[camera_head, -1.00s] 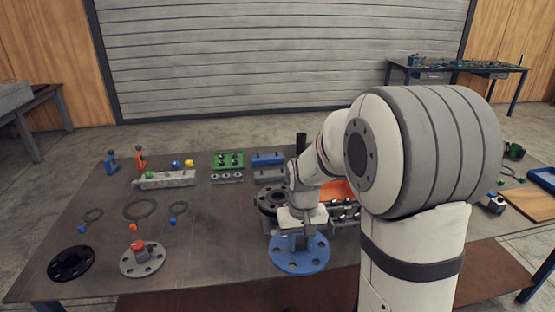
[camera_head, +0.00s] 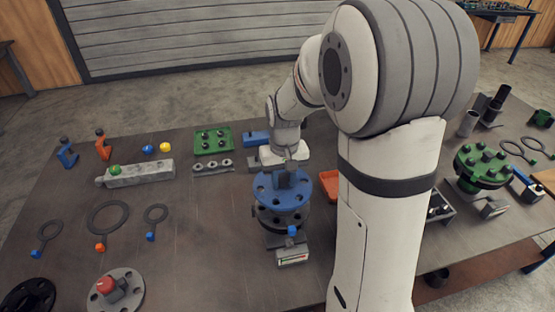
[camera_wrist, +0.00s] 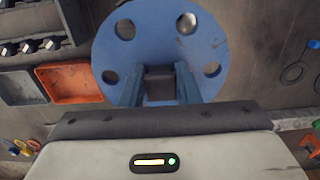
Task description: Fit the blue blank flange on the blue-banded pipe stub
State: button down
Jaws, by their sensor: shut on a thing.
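The blue blank flange (camera_head: 283,188) is a round blue disc with bolt holes. My gripper (camera_head: 287,174) is shut on the grip piece at its middle and holds it roughly level. In the wrist view my gripper (camera_wrist: 158,88) has its two blue fingers on either side of a dark block on the flange (camera_wrist: 150,28). A pipe stub with a dark flange (camera_head: 282,216) stands directly below the blue one. A small blue piece (camera_head: 292,230) shows at its front. I cannot tell whether the two flanges touch or whether their holes line up; the stub's band is hidden.
A labelled box (camera_head: 292,257) sits in front of the stub. An orange tray (camera_head: 329,184) is close on the right, partly behind my arm. A green flanged pipe (camera_head: 482,168) stands at the right. Ring gaskets (camera_head: 107,217) and a red-knobbed grey flange (camera_head: 115,290) lie at the left.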

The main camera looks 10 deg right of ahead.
aim_at(284, 186)
jog(key=shift+w+d, duration=0.15)
jog(key=shift+w, duration=0.25)
jog(key=shift+f+b, duration=1)
jog(key=shift+f, duration=0.3)
jog(key=shift+f+b, duration=0.75)
jog(key=shift+f, duration=0.4)
jog(key=shift+s+r, duration=0.1)
jog(key=shift+s, duration=0.1)
jog(key=shift+f+b, duration=0.55)
jog(key=shift+f, duration=0.1)
jog(key=shift+f, duration=0.1)
jog(key=shift+f+b, duration=0.35)
